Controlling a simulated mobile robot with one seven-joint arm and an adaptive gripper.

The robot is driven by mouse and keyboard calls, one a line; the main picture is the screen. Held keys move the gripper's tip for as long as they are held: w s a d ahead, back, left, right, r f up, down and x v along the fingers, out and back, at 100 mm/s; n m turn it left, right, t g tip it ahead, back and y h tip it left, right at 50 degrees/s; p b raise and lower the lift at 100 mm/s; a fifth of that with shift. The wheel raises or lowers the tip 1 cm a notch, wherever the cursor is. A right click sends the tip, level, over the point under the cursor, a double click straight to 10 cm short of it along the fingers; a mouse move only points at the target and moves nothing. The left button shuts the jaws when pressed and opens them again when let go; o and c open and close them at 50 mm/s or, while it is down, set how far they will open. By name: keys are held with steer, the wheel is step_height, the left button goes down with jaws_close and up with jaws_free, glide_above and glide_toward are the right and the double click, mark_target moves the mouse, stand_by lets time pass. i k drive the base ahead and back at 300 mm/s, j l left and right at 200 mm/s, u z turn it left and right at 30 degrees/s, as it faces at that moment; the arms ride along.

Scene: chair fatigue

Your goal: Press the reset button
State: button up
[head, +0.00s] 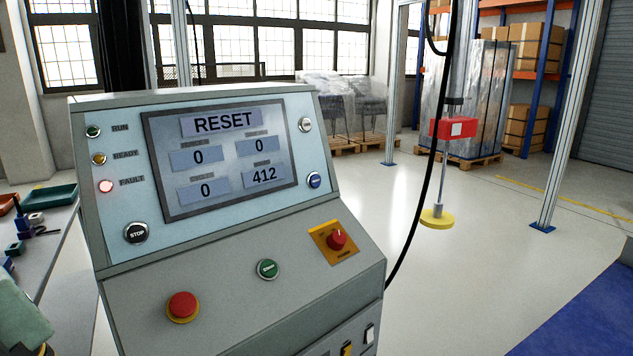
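The control console (220,285) fills the left and middle of the head view. Its screen (220,160) reads RESET at the top, with values 0, 0, 0 and 412 below. A small blue button (314,180) sits right of the screen's lower corner; its lettering is too small to read. A pale round button or knob (305,125) is above it. A black STOP button (136,232) is below the screen's left side. A green button (267,269), a red mushroom button (182,306) and a red knob on a yellow plate (337,239) are on the lower panel. My gripper is not visible.
The FAULT lamp (106,186) glows pinkish red beside RUN and READY lamps. A workbench (45,260) with trays and small parts is at left. A black cable hangs right of the console, near a rod with a yellow disc (437,218). Open floor lies beyond.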

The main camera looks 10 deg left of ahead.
mark_target(315, 180)
steer(key=i+l+z, duration=0.4)
steer(key=i+l, duration=0.3)
steer(key=i+j, duration=0.05)
